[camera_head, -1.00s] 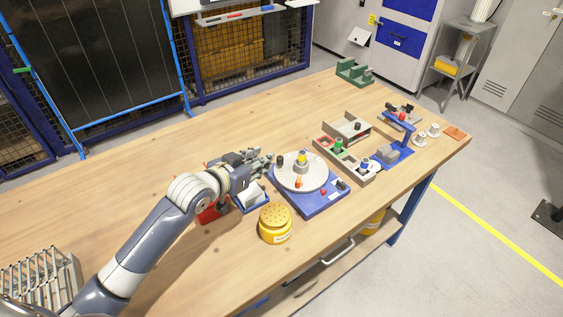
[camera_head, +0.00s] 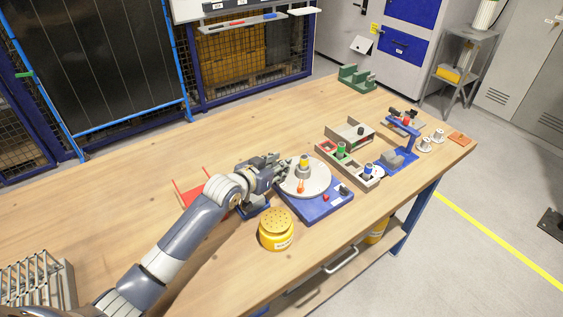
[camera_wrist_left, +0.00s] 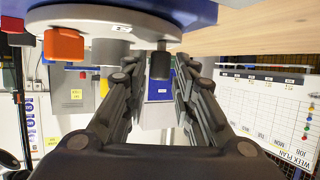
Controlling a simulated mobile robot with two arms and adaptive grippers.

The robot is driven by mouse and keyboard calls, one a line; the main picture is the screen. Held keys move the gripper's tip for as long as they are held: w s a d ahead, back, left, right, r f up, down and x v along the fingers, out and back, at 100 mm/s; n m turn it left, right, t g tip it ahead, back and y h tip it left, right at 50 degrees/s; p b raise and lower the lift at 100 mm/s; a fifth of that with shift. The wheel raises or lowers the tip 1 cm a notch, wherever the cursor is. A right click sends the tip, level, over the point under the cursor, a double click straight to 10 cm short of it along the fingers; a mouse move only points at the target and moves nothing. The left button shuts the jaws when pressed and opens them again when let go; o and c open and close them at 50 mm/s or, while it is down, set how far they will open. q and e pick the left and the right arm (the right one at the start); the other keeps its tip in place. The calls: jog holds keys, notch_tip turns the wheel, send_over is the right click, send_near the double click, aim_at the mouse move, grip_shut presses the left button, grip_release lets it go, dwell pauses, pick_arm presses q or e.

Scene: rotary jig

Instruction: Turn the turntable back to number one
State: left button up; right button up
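The turntable is a pale round disc (camera_head: 312,187) on a blue base (camera_head: 322,209) at the table's middle. A grey post with a yellow band (camera_head: 304,162) stands on the disc, with an orange piece (camera_head: 300,187) on the near side. My left gripper (camera_head: 284,168) is at the disc's left edge. In the left wrist view its fingers (camera_wrist_left: 158,80) are apart, on either side of a dark peg (camera_wrist_left: 160,65) on the disc (camera_wrist_left: 100,20); I cannot tell if they touch it. The head view hides this peg. No number is readable on the disc. My right gripper is not in view.
A yellow round container (camera_head: 276,230) stands close in front of my left arm. A grey tray (camera_head: 352,168) with coloured parts and a blue fixture (camera_head: 398,158) stand right of the turntable. A wire rack (camera_head: 35,285) is at lower left. The table's back left is clear.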

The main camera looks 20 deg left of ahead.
pick_arm(q)
jog(key=shift+x, duration=1.05)
jog(key=shift+c, duration=0.2)
grip_shut()
